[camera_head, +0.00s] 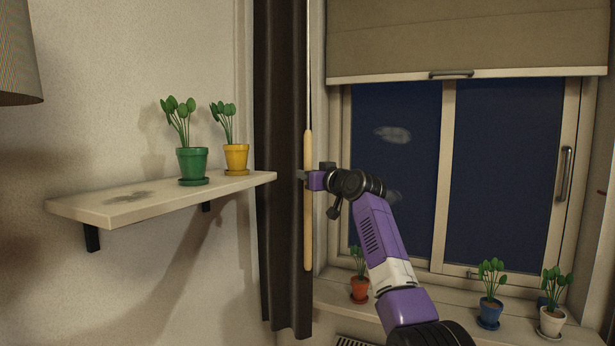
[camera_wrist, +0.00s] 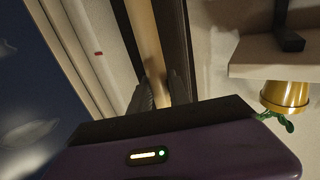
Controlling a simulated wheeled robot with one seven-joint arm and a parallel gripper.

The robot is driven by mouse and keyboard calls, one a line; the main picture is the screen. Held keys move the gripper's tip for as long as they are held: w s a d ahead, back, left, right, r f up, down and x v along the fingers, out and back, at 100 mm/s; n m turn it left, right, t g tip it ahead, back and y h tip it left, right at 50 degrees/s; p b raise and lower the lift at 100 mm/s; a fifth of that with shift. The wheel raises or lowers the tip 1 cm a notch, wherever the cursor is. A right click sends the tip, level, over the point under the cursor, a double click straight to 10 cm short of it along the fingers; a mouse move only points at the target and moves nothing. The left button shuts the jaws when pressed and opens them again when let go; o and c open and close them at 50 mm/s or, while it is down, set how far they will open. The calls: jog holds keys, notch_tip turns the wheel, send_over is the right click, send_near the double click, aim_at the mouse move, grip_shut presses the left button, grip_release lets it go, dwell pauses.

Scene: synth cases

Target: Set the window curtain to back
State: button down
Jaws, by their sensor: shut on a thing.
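The dark window curtain (camera_head: 280,240) hangs gathered in a narrow bundle at the left side of the window. A pale wooden pull wand (camera_head: 308,225) hangs on a thin cord at the curtain's right edge. My gripper (camera_head: 305,177) is at the upper part of the wand, shut on it. In the wrist view the wand (camera_wrist: 145,38) runs down between the two fingers (camera_wrist: 161,90), with the dark curtain (camera_wrist: 174,32) beside it. The exact contact is partly hidden by my gripper's body.
A wall shelf (camera_head: 150,200) with a green pot (camera_head: 192,163) and a yellow pot (camera_head: 236,158) ends close to the curtain's left. The window sill holds a red pot (camera_head: 360,289), a blue pot (camera_head: 489,311) and a white pot (camera_head: 551,320). A blind (camera_head: 460,38) covers the window's top.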

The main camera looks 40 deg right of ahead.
jog(key=shift+w+a, duration=0.15)
jog(key=shift+a, duration=0.05)
jog(key=shift+r, duration=0.1)
jog(key=c, duration=1.2)
grip_release()
jog(key=shift+w, duration=0.1)
jog(key=shift+c, duration=0.2)
jog(key=shift+s+d, duration=0.2)
jog(key=b+v, duration=0.2)
jog(key=v, duration=0.5)
jog(key=shift+s+a, duration=0.25)
